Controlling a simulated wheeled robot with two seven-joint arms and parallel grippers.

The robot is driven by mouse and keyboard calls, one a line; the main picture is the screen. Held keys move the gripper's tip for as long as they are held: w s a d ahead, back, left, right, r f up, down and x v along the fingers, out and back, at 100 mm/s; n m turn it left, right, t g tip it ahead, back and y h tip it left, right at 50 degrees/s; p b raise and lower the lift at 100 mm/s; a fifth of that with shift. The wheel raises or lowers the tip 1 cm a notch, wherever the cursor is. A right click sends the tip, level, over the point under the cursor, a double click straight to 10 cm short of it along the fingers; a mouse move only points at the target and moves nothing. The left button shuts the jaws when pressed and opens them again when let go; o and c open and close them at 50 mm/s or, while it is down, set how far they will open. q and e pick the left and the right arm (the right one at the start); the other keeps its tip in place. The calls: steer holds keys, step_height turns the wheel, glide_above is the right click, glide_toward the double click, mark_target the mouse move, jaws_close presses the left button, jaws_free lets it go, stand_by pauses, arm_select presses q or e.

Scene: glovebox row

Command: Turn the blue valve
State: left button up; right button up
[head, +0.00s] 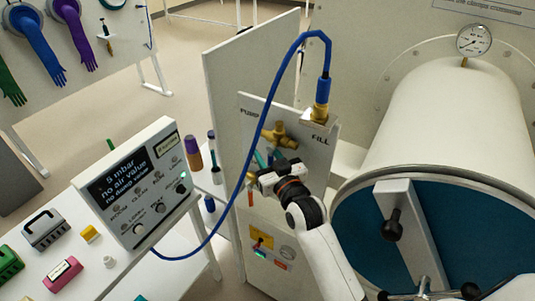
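My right gripper (254,180) comes in from the lower right and is at the front of the upright panel (318,158) marked FILL. A brass valve body (282,135) stands out from this panel just above the gripper. A teal piece (260,159), perhaps a valve handle, shows beside the gripper and is partly hidden by it. I cannot tell whether the fingers touch it, or whether they are open or shut. A blue hose (253,160) ends in a blue connector (323,90) on a brass block at the panel's top right. My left gripper is out of view.
A control box (140,183) on the white table at left reads "5 mbar, no air valve". The hose loops close to my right gripper. A large cylindrical chamber (450,120) with a blue door (455,225) and a gauge (474,40) fills the right side.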

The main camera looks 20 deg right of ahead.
jaws_close()
steer(key=shift+s, duration=0.1)
steer(key=n+g, duration=0.1)
steer(key=g, duration=0.1)
steer(key=shift+s+d+n+g, duration=0.4)
steer(key=shift+s+d+n+g+h, duration=0.2)
steer(key=shift+s+n+g+h, duration=0.15)
steer(key=shift+g, duration=0.35)
steer(key=shift+s+d+n+g+h, duration=0.2)
steer(key=shift+n+g+h, duration=0.15)
steer(key=shift+g, duration=0.35)
